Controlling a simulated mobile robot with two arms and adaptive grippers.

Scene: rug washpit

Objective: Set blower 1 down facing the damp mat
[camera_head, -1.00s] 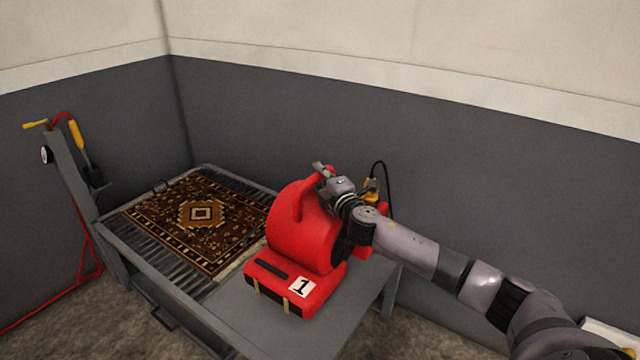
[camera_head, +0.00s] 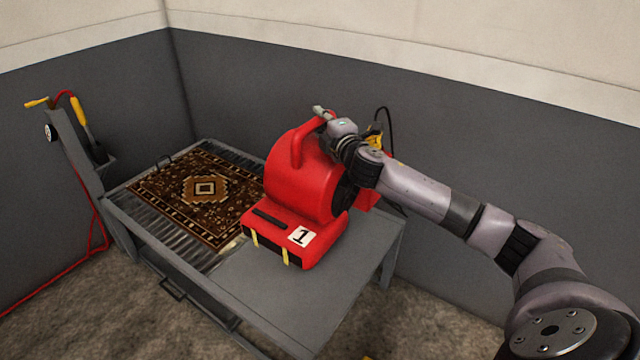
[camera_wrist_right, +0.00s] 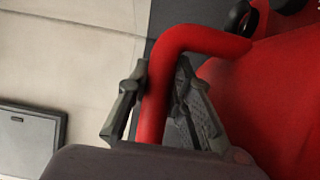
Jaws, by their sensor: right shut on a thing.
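Blower 1 (camera_head: 303,185) is red, with a white "1" label on its base. It stands upright on, or just above, the bare grey end of the table (camera_head: 290,285); I cannot tell if its base touches. The damp mat (camera_head: 185,195), a brown patterned rug, lies on the slatted part of the table to the left of the blower. My right gripper (camera_head: 322,114) is shut on the blower's top handle. In the right wrist view the fingers (camera_wrist_right: 160,105) sit on both sides of the red handle (camera_wrist_right: 195,40). My left gripper is not in view.
A post with yellow-handled tools (camera_head: 78,112) and a red hose (camera_head: 95,235) stands at the left. A yellow item with a black cord (camera_head: 376,135) shows behind the blower. Walls close the back. Bare tabletop lies in front of the blower.

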